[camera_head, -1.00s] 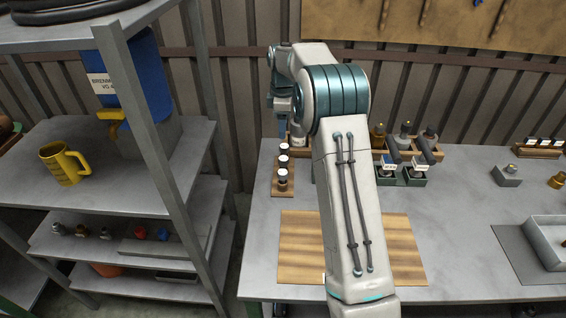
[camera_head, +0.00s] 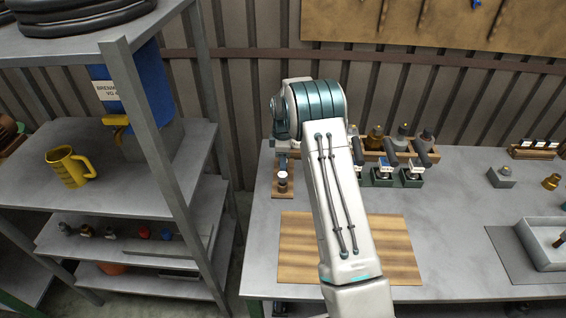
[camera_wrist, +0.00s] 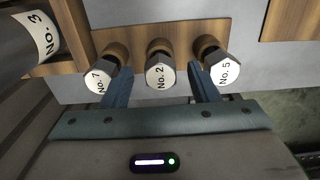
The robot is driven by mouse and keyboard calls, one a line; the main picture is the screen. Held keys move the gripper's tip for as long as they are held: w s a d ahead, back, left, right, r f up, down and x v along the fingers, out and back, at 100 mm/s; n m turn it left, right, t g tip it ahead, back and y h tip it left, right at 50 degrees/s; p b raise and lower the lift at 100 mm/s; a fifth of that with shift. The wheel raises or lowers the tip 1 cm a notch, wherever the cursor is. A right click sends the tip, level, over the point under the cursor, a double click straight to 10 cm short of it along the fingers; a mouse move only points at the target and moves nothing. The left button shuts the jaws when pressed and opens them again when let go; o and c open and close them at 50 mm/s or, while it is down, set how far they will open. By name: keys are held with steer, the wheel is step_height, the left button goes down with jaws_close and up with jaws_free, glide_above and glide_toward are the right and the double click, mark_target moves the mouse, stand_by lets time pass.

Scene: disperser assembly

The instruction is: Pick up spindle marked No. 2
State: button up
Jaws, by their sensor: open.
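The spindle marked No. 2 (camera_wrist: 160,74) is the middle one of three in a wooden rack (camera_wrist: 182,30) in the wrist view. Its pale hexagonal end with the label faces the camera. My gripper (camera_wrist: 160,67) is open, with one blue finger on each side of this spindle. A spindle (camera_wrist: 103,76) that seems marked No. 7 lies just left of the left finger, and the No. 5 spindle (camera_wrist: 222,74) lies just right of the right finger. The fingertips' depth against the No. 2 spindle is hard to tell.
A dark cylinder marked No. 3 (camera_wrist: 28,40) stands close at the upper left in the wrist view. Bottle-like tools in holders (camera_head: 412,180) stand right of my arm. A wooden board (camera_head: 385,250) lies in front. A metal shelf (camera_head: 75,190) stands left.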

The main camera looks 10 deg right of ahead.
steer(key=shift+f, duration=0.35)
jaws_close()
